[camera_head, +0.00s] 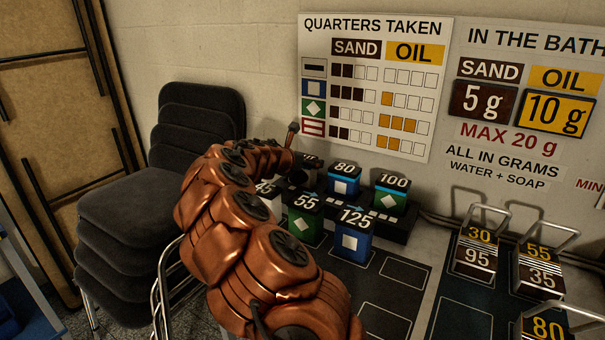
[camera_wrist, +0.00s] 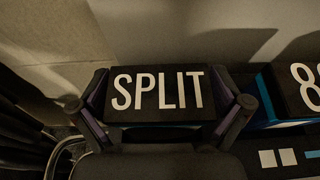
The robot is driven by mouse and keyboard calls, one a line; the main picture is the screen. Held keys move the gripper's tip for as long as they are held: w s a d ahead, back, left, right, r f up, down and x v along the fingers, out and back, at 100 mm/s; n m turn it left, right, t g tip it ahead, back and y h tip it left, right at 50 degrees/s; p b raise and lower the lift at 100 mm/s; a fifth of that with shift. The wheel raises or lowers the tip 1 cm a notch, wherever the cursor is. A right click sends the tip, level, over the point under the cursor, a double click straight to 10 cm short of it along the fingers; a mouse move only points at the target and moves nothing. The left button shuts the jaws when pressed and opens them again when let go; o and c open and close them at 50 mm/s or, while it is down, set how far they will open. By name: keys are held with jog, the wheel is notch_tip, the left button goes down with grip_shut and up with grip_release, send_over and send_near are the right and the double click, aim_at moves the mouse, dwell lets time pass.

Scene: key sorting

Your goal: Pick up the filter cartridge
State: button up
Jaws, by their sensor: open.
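A box-shaped cartridge with a black top marked SPLIT (camera_wrist: 158,92) lies in the middle of the wrist view, with a thin blue edge below its top. No label reads "filter". My open gripper (camera_wrist: 158,112) has one finger at each short end of this block. Whether the fingers touch it cannot be told. In the head view my gripper (camera_head: 299,168) is at the back left of the dark rack, and it and my arm hide most of the block there. Similar cartridges are marked 80 (camera_head: 344,184), 100 (camera_head: 391,197), 55 (camera_head: 304,221) and 125 (camera_head: 353,238).
A cartridge marked 45 (camera_head: 266,188) is partly behind my arm. Handled blocks, including 95 (camera_head: 474,262) and 35 (camera_head: 541,281), stand at the right. Empty outlined spaces (camera_head: 403,273) lie in front. Stacked chairs (camera_head: 140,215) stand left; the wall is close behind.

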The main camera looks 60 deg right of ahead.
jog(key=c, duration=1)
jog(key=shift+c, duration=0.2)
